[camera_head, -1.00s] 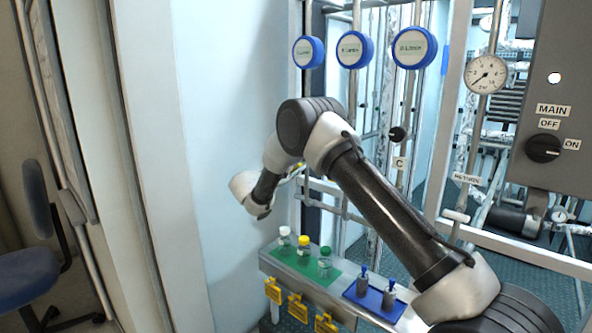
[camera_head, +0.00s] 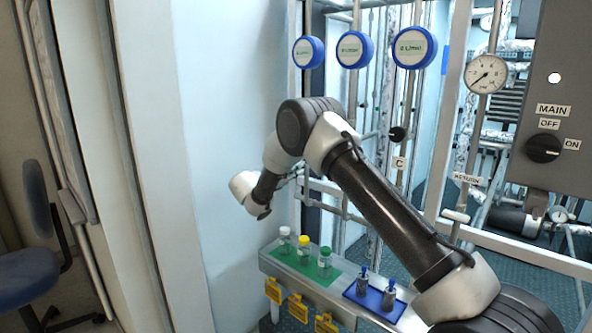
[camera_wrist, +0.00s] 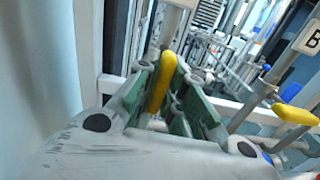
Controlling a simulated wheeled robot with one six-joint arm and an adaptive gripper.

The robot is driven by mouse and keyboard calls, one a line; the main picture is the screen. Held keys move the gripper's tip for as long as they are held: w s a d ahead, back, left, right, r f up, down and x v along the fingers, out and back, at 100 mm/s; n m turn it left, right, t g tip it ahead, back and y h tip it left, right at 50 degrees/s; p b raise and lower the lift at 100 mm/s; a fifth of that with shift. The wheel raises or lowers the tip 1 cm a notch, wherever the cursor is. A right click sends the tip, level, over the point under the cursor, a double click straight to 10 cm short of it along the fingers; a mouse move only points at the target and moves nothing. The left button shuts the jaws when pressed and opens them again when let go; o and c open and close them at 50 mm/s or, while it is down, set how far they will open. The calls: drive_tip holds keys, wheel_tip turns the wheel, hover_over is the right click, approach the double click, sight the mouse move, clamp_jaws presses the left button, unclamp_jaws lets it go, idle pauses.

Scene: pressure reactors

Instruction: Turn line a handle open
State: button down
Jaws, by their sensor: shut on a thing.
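In the wrist view, a yellow lever handle (camera_wrist: 161,82) stands nearly upright in the picture between the green-padded fingers of my gripper (camera_wrist: 165,98). My gripper is shut on this handle. A pale pipe rises just behind it. I take it for the line a handle, though no A label shows. A second yellow handle (camera_wrist: 294,114) lies to the right, near a label B (camera_wrist: 309,40), apart from my gripper. In the head view, my arm's links mostly hide the gripper and the held handle.
Three blue round flow dials (camera_head: 353,50) hang above the pipes. A ledge (camera_head: 340,284) below my arm bears capped bottles on a green mat and small items on a blue mat. A gauge (camera_head: 486,74) and control panel (camera_head: 562,100) stand at right. A pale wall is close at left.

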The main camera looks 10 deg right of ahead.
drive_tip(key=shift+f+n, duration=0.15)
drive_tip(key=shift+n, duration=0.15)
idle(0.4)
drive_tip(key=c, duration=1.5)
unclamp_jaws()
drive_tip(key=v, duration=1.2)
drive_tip(key=shift+a, duration=0.1)
